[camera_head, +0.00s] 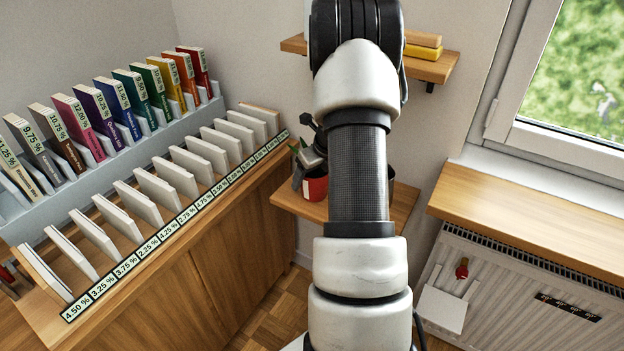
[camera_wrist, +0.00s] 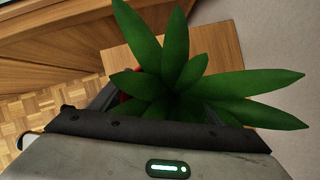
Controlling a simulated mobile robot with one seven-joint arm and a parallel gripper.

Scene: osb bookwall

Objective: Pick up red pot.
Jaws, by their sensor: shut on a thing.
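The red pot (camera_head: 316,188) shows at the left edge of my arm in the head view, at the small wooden shelf. A sliver of its red rim shows in the wrist view (camera_wrist: 125,97), mostly hidden under a plant with long green leaves (camera_wrist: 178,70). My gripper (camera_head: 308,160) is at the pot, partly hidden behind my arm. In the wrist view its fingers (camera_wrist: 160,108) lie either side of the plant's base and are shut on the pot. I cannot tell whether the pot touches the shelf.
The small wooden shelf (camera_head: 400,212) is partly covered by my arm. An upper shelf (camera_head: 432,68) holds a yellow block. A wooden windowsill (camera_head: 530,225) and a radiator (camera_head: 510,300) are at the right.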

